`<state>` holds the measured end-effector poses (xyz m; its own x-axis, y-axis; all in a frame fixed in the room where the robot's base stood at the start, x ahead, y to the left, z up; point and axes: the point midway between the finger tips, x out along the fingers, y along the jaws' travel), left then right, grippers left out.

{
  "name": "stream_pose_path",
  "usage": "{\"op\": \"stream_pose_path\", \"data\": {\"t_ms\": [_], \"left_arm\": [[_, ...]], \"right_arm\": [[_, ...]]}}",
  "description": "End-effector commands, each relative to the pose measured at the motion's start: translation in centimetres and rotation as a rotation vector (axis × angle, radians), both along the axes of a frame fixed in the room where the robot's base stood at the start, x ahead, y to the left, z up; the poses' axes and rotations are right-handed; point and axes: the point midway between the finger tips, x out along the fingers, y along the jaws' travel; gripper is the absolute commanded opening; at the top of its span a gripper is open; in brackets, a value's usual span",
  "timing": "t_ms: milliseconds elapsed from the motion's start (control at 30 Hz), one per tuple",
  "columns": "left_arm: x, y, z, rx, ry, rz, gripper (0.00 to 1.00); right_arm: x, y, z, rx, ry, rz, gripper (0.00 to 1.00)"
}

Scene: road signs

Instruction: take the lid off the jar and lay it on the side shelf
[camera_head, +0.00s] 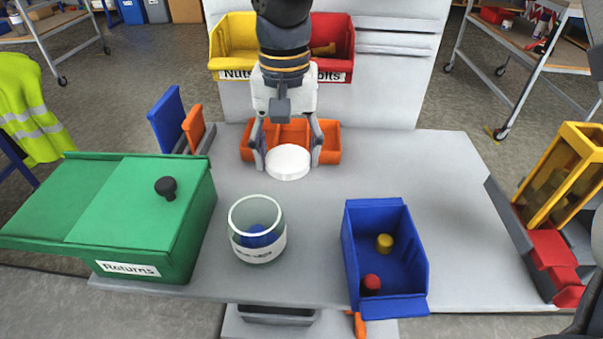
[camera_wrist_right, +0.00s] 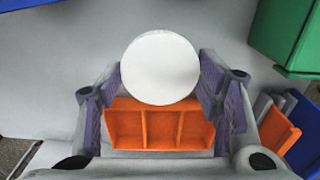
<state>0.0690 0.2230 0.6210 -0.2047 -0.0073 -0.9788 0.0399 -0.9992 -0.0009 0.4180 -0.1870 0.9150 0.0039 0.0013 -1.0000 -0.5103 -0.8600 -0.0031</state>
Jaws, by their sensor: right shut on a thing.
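The white round lid (camera_head: 288,164) is between the fingers of my right gripper (camera_head: 288,158), above the far part of the grey table. My right gripper is shut on it; the wrist view shows the lid (camera_wrist_right: 160,68) with a finger at each side. The glass jar (camera_head: 263,252) stands open on the table, nearer the camera and lower left of the lid, apart from it. Something blue is inside the jar. I cannot tell for certain which surface is the side shelf. My left gripper is not in view.
A green Returns box (camera_head: 180,245) stands left of the jar. A blue bin (camera_head: 352,262) with a red and a yellow piece is to the right. An orange divided tray (camera_head: 331,147) lies behind the lid. Bare table (camera_head: 440,180) shows at right.

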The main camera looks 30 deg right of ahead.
Motion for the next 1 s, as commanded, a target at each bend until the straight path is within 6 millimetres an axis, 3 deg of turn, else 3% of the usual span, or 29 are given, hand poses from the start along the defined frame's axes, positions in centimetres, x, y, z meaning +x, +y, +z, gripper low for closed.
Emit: {"op": "stream_pose_path", "data": {"t_ms": [33,333,767,800,867,1000], "left_arm": [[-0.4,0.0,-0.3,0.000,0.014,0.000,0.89],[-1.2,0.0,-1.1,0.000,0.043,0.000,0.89],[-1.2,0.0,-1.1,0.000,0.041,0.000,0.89],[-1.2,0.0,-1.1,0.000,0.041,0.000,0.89],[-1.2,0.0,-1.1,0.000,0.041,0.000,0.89],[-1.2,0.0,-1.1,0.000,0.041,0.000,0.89]], "right_arm": [[-0.1,0.0,-1.6,0.000,0.013,0.000,0.26],[-0.1,0.0,-7.6,0.000,0.010,0.001,0.26],[-0.1,0.0,-8.6,-0.001,0.003,0.001,0.26],[0.0,0.0,-8.6,0.000,0.001,0.001,0.64],[0.0,0.0,-8.6,0.000,0.001,0.001,0.77],[0.0,0.0,-8.6,0.000,0.001,0.001,0.79]]}}
